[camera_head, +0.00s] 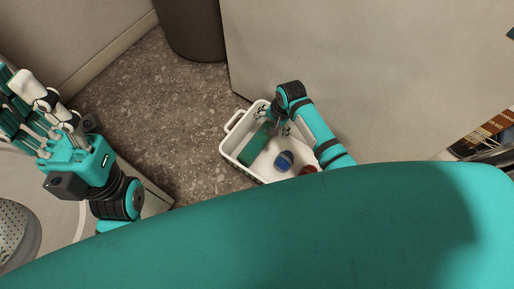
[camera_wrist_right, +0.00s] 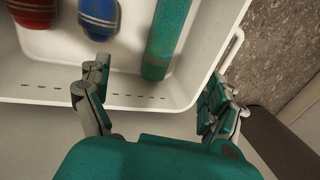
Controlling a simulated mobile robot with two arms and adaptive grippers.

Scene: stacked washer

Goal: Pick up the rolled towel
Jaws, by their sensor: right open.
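A green rolled towel (camera_head: 256,144) lies lengthwise in the white basket (camera_head: 226,146), along its left side in the head view. In the right wrist view the towel (camera_wrist_right: 166,38) lies near the basket's right wall. My right gripper (camera_head: 278,127) is over the basket, beside the towel. In the right wrist view its fingers (camera_wrist_right: 160,88) are spread wide, with the towel's near end ahead between them and nothing held. I cannot tell the exact height gap. My left gripper (camera_head: 38,105) is raised at the left, far from the basket, its fingers extended and empty.
A blue striped roll (camera_head: 285,160) and a red striped one (camera_head: 307,169) lie in the basket beside the towel. A pale flat panel (camera_head: 380,70) stands behind the basket, with a dark round bin (camera_head: 192,28) nearby. Speckled floor (camera_head: 140,95) left of the basket is clear.

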